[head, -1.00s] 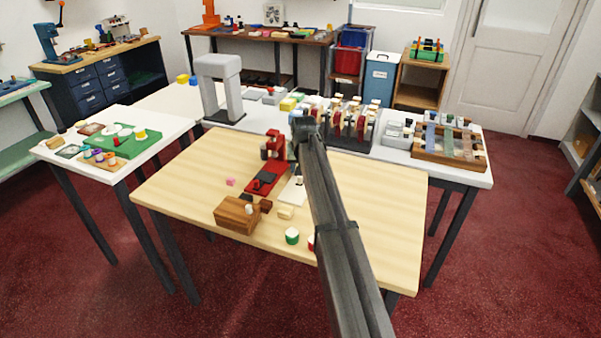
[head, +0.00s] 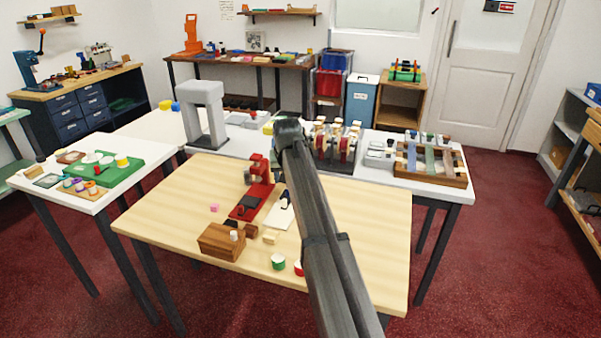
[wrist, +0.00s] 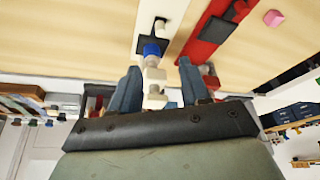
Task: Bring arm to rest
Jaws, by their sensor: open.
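My gripper (wrist: 158,66) shows in the wrist view with its two blue-grey fingers spread apart. A white piece with a blue part (wrist: 152,76) shows in the gap, with space on both sides; its distance from the fingers is unclear. Beyond the fingertips are a white card (wrist: 181,10) with a dark pad and a red base (wrist: 206,34) with a dark pad. In the head view my arm reaches out over the wooden table (head: 165,225), and its far end hides most of the gripper. The red base (head: 243,213) and white card (head: 279,219) lie just left of the arm.
On the table are a wooden box (head: 220,242), a pink block (head: 214,208), a cream block (head: 270,238), a green jar (head: 278,262) and a red-sided jar (head: 298,268). A grey arch (head: 214,112) and a strip rack (head: 432,174) stand behind. The table's right side is clear.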

